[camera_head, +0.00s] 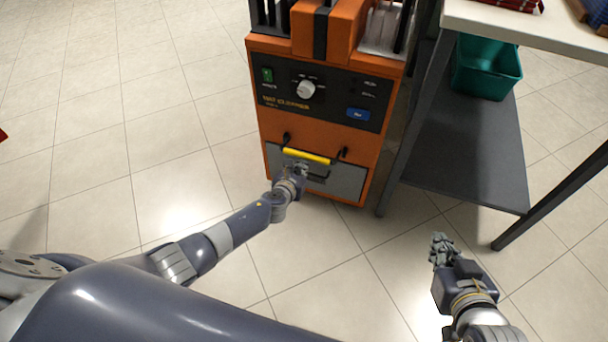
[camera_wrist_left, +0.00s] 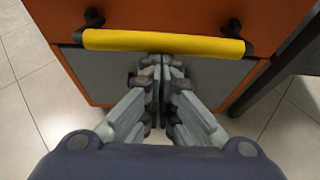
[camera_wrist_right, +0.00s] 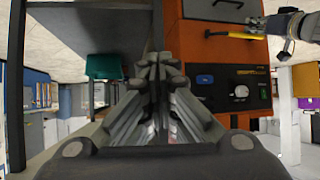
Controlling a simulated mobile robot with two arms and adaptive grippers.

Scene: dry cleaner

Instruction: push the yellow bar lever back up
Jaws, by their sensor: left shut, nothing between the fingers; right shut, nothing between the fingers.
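The yellow bar lever (camera_head: 307,157) sits on two black arms on the lower front of the orange machine (camera_head: 320,125). In the left wrist view the yellow bar (camera_wrist_left: 165,43) runs across the upper part of the picture, in front of a grey panel (camera_wrist_left: 105,75). My left gripper (camera_head: 300,168) is shut and empty, its fingertips just below the bar. In the left wrist view its fingertips (camera_wrist_left: 161,62) show close under the bar's middle; I cannot tell whether they touch it. My right gripper (camera_head: 438,240) is shut and empty, out over the floor to the right.
A table (camera_head: 530,35) with a dark lower shelf (camera_head: 465,150) stands right of the machine, its leg close to the machine's side. A teal bin (camera_head: 487,68) sits on that shelf. Tiled floor left of the machine is clear.

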